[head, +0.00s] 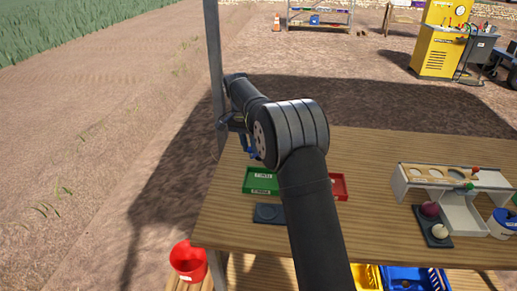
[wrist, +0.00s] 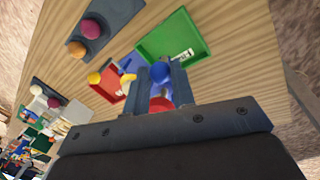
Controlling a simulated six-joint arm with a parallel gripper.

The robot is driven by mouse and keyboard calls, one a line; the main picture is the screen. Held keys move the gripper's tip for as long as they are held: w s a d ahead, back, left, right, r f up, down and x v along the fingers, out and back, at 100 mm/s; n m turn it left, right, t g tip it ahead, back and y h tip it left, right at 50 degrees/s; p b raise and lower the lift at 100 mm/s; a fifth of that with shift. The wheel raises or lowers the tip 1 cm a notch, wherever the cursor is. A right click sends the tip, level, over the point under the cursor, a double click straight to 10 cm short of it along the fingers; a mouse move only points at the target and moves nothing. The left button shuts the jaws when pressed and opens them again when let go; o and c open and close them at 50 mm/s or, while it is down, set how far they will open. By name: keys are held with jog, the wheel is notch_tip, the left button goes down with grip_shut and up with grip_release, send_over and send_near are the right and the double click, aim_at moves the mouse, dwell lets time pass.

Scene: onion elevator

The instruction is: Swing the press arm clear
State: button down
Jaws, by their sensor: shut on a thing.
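In the wrist view the two fingers of my gripper (wrist: 162,88) are closed around a small round blue knob (wrist: 160,72). A red piece (wrist: 160,103) shows between the fingers, nearer the palm; I cannot tell whether it joins the knob. In the head view my gripper is at the table's left side, largely hidden by my own arm, with a bit of blue (head: 253,153) below it. No press arm can be clearly made out in either view; the knob may be part of it.
A green tray (head: 261,192) and a partly hidden red tray (head: 340,196) are on the wooden table (head: 375,150). A holed box (head: 452,179), a purple onion (head: 430,209) and a pale onion (head: 440,231) are at right. A post (head: 215,60) stands at the left edge.

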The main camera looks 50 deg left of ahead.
jog(key=shift+a+m, duration=1.1)
jog(key=shift+a, duration=0.35)
jog(key=shift+r, duration=0.1)
jog(key=c, duration=1.2)
grip_release()
jog(key=shift+c, duration=0.2)
notch_tip(320, 180, up, 7)
jog(key=a, duration=0.1)
jog(key=shift+s+a+r, duration=0.15)
jog(key=shift+a, duration=0.1)
notch_tip(320, 180, down, 8)
jog(key=d, duration=0.2)
jog(key=shift+d+r+n, duration=0.15)
jog(key=shift+r+n, duration=0.1)
jog(key=shift+n, duration=0.05)
